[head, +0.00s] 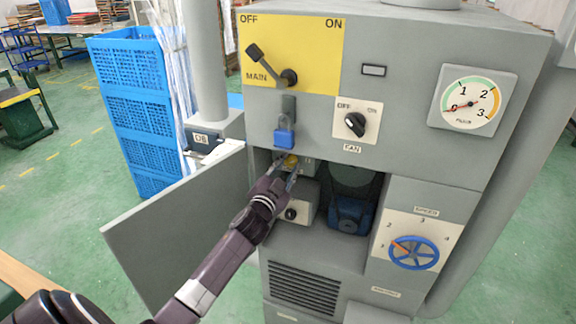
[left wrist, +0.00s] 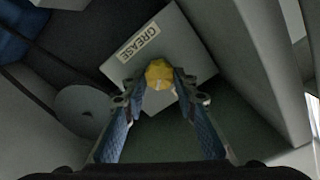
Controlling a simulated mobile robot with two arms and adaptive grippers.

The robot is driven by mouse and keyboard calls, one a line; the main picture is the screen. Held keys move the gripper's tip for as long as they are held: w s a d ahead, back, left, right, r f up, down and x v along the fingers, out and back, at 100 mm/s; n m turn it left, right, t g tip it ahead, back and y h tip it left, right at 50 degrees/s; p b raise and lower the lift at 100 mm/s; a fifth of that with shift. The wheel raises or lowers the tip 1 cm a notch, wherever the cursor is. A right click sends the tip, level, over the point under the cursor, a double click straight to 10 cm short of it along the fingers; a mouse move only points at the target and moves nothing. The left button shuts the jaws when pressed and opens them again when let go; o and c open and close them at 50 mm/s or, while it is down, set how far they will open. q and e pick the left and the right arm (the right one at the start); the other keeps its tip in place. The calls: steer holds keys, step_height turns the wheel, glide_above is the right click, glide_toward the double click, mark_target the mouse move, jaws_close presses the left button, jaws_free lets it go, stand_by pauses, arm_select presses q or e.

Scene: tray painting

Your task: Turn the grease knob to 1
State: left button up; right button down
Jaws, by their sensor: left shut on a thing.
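The grease knob (left wrist: 159,74) is small and yellow, below the GREASE label (left wrist: 139,42) in the left wrist view. It sits inside the open compartment of the grey machine, and also shows in the head view (head: 291,161). My left gripper (head: 285,172) reaches into the compartment and is shut on the knob. In the left wrist view its two blue-padded fingers (left wrist: 155,92) stand on either side of the knob. The number marks around the knob cannot be read. My right gripper is not in view.
The open grey door (head: 180,225) stands left of my arm. A blue padlock (head: 284,138) hangs just above the compartment. A blue motor-like part (head: 350,214) is inside to the right. A blue handwheel (head: 414,253) is farther right. Blue crates (head: 128,75) stand behind at left.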

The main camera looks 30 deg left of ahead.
arm_select(q)
steer(key=m, duration=0.5)
steer(key=shift+f+m, duration=0.1)
steer(key=shift+m, duration=1.2)
steer(key=o, duration=1.2)
steer(key=shift+d, duration=0.1)
steer(key=shift+c, duration=0.2)
steer(key=shift+s+f, duration=0.1)
steer(key=shift+s, duration=0.2)
steer(key=v, duration=1.1)
steer(key=shift+s, duration=0.15)
